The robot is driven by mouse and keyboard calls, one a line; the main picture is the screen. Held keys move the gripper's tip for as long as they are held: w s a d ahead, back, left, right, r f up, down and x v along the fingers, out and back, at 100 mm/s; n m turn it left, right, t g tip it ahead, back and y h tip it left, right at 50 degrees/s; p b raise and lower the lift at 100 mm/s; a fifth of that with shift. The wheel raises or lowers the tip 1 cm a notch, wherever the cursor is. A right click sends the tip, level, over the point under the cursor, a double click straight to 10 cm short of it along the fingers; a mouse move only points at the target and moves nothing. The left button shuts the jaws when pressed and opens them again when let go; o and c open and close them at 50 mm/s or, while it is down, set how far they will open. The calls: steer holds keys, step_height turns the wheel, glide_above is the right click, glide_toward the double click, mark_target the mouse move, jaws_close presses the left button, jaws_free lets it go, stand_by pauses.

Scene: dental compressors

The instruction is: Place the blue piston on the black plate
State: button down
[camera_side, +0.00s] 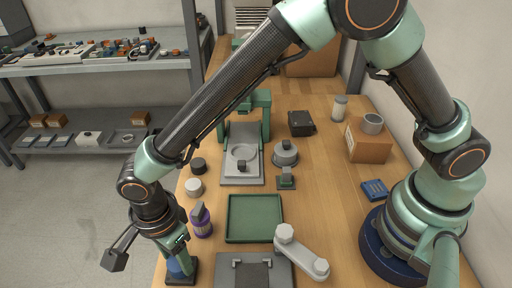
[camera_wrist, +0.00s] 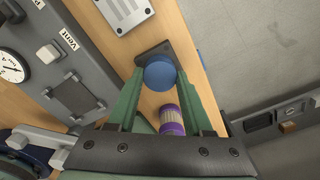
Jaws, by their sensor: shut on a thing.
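My gripper (camera_side: 178,258) points down at the lower left of the side view, near the bench's left edge. It is shut on the blue piston (camera_side: 178,267). In the wrist view the piston's round blue face (camera_wrist: 160,74) shows between the two green fingertips (camera_wrist: 158,82). The black plate (camera_side: 191,273) lies directly beneath the piston; its dark corner also shows behind the piston in the wrist view (camera_wrist: 150,49). The piston covers much of the plate. I cannot tell whether the piston touches the plate.
A purple-banded cylinder (camera_side: 202,222) stands close to my gripper. A green tray (camera_side: 254,218) lies to the right, and a grey panel (camera_side: 226,267) sits near the front. White (camera_side: 194,187) and black (camera_side: 198,165) round parts stand farther back.

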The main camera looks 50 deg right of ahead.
steer(key=shift+f, duration=0.15)
steer(key=shift+c, duration=1.6)
jaws_free()
step_height(320, 180, up, 12)
steer(key=w+d+r+n+t, duration=0.1)
steer(key=w+d+r+n, duration=0.3)
steer(key=d, duration=0.5)
steer(key=s+d+r+n+t, duration=0.1)
steer(key=d+n, duration=0.3)
steer(key=d, duration=0.4)
steer(key=s+d+r+n+t, duration=0.2)
steer(key=d+r+n, duration=0.1)
steer(key=d, duration=0.6)
steer(key=s+d+r+n+t, duration=0.1)
steer(key=d+n, duration=0.3)
steer(key=d, duration=0.5)
steer(key=shift+s+r+n+t, duration=0.3)
steer(key=shift+r+n, duration=0.1)
steer(key=shift+r, duration=0.05)
